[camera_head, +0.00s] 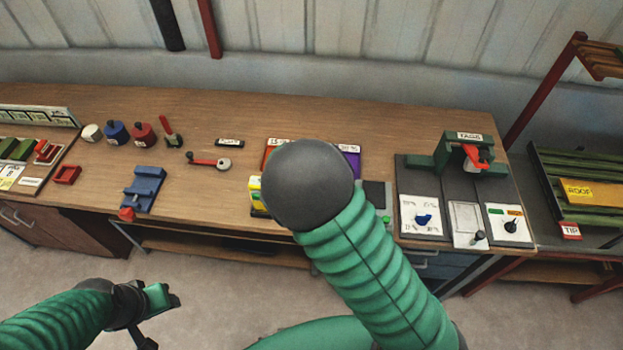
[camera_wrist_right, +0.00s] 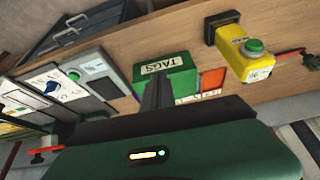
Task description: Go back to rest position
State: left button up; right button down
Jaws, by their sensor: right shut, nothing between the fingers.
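My right arm reaches up over the middle of the bench (camera_head: 240,120) in the head view, and its dark round joint hides the right gripper there. In the right wrist view my right gripper (camera_wrist_right: 157,90) has its dark fingers together with nothing between them. Beyond the fingers is a green block labelled TAGS (camera_wrist_right: 178,68); I cannot tell whether they touch it. My left gripper (camera_head: 160,302) is low at the left in the head view, over the floor in front of the bench, clear of everything. Its fingers are too small and angled to read.
A yellow box with a green button (camera_wrist_right: 247,50) sits right of the fingers. A blue fixture (camera_head: 143,190), red lever (camera_head: 210,162) and knobbed weights (camera_head: 116,133) lie left. The floor in front is free.

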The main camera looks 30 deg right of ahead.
jog(key=s+a+f+n+g+y+b, duration=0.1)
jog(key=s+n+b, duration=0.6)
jog(key=s, duration=0.8)
jog(key=y+b, duration=0.1)
jog(key=b, duration=0.2)
jog(key=shift+s+g+y, duration=0.15)
jog(key=shift+g+y, duration=0.15)
jog(key=shift+y, duration=0.1)
jog(key=shift+s+a, duration=0.1)
jog(key=shift+s, duration=0.05)
